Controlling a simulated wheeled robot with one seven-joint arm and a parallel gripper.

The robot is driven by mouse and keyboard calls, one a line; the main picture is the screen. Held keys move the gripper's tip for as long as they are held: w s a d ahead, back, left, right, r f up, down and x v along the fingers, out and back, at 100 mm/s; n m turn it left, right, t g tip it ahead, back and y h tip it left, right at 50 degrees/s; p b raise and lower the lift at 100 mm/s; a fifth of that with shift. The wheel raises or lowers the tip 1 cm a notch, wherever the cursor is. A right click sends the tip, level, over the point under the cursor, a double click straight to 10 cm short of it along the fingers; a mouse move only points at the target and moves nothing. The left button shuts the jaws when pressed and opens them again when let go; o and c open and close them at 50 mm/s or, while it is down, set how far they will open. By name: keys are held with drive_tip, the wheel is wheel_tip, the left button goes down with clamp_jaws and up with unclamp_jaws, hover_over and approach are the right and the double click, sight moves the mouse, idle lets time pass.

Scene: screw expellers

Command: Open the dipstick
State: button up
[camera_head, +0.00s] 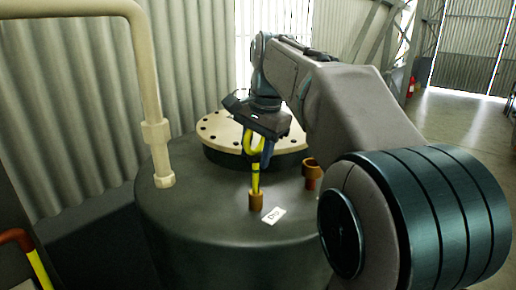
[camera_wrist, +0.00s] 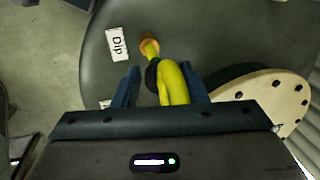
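The dipstick (camera_head: 255,180) is yellow with a looped handle, and its lower end stands upright in a brown-orange socket (camera_head: 256,200) on top of the dark tank. In the wrist view, the yellow loop (camera_wrist: 175,85) has a dark band near its neck, and the socket rim (camera_wrist: 150,42) shows beyond it. My gripper (camera_head: 258,150) is above the socket at the handle. In the wrist view, the blue fingers of my gripper (camera_wrist: 161,85) are apart on either side of the loop. A gap shows at the left finger; contact at the right finger is unclear.
A white "Dip" label (camera_wrist: 117,44) lies beside the socket. A second brown fitting (camera_head: 311,174) stands to the right. A cream bolted flange (camera_head: 222,130) is behind, and a cream pipe (camera_head: 155,110) rises at left. The tank top (camera_head: 205,205) is clear in front.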

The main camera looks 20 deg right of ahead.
drive_tip(key=shift+d+f, duration=0.1)
drive_tip(key=shift+f, duration=0.4)
drive_tip(key=shift+r+p, duration=0.4)
drive_tip(key=shift+r, duration=0.1)
wheel_tip(320, 180, up, 7)
drive_tip(key=p, duration=0.5)
drive_tip(key=shift+s+d+p, duration=0.3)
drive_tip(key=shift+s+d, duration=0.05)
drive_tip(key=shift+s, duration=0.05)
drive_tip(key=shift+s+d+r, duration=0.1)
drive_tip(key=shift+s+r, duration=0.05)
drive_tip(key=shift+r, duration=0.9)
drive_tip(key=shift+s+d+r, duration=0.1)
drive_tip(key=shift+r, duration=0.95)
drive_tip(key=shift+o, duration=1.1)
drive_tip(key=shift+s+d+r, duration=0.1)
drive_tip(key=shift+s+r, duration=0.05)
drive_tip(key=shift+r, duration=0.7)
drive_tip(key=shift+s+d+r, duration=0.1)
drive_tip(key=shift+r, duration=0.75)
drive_tip(key=shift+o, duration=0.7)
drive_tip(key=shift+s, duration=0.1)
